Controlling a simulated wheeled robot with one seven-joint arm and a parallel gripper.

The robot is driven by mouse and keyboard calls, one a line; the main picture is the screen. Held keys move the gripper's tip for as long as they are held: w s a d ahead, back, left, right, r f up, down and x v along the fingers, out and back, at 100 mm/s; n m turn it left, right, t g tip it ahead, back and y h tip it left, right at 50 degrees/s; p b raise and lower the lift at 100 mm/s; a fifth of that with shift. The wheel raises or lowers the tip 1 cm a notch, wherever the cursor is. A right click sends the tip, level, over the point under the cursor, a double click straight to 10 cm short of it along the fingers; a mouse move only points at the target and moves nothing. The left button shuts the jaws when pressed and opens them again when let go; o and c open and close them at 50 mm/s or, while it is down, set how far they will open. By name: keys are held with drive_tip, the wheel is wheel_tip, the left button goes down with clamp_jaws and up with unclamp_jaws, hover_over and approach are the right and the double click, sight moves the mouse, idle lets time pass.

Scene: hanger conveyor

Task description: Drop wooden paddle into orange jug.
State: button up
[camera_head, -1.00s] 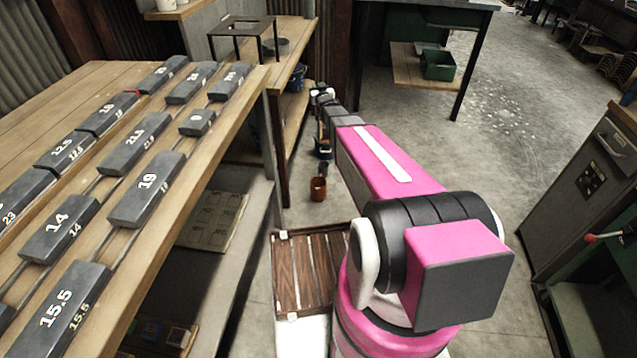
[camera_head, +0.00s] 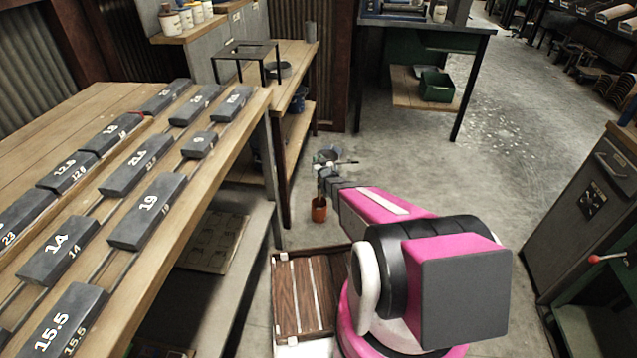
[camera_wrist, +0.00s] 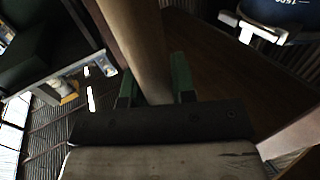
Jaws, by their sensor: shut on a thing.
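The orange jug (camera_head: 319,210) stands low on the floor beside the wooden bench's leg in the head view. My gripper (camera_head: 322,188) is just above it in that picture, but I cannot judge the gap in depth. In the wrist view, the green fingers of my gripper (camera_wrist: 156,88) are shut on the pale wooden handle of the paddle (camera_wrist: 137,45), which runs up out of the frame. The paddle is not clear in the head view, where my wrist hides it. The jug is not recognisable in the wrist view.
A long wooden bench (camera_head: 60,105) with grey numbered weights fills the left. A slatted brown crate (camera_head: 300,292) lies near my base. A blue container (camera_wrist: 285,12) shows in the wrist view. Open floor lies right.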

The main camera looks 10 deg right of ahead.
sight(318, 180)
wheel_tip(318, 180, down, 11)
idle(0.5)
drive_tip(key=shift+f, duration=0.15)
drive_tip(key=shift+f, duration=0.55)
drive_tip(key=o, duration=0.9)
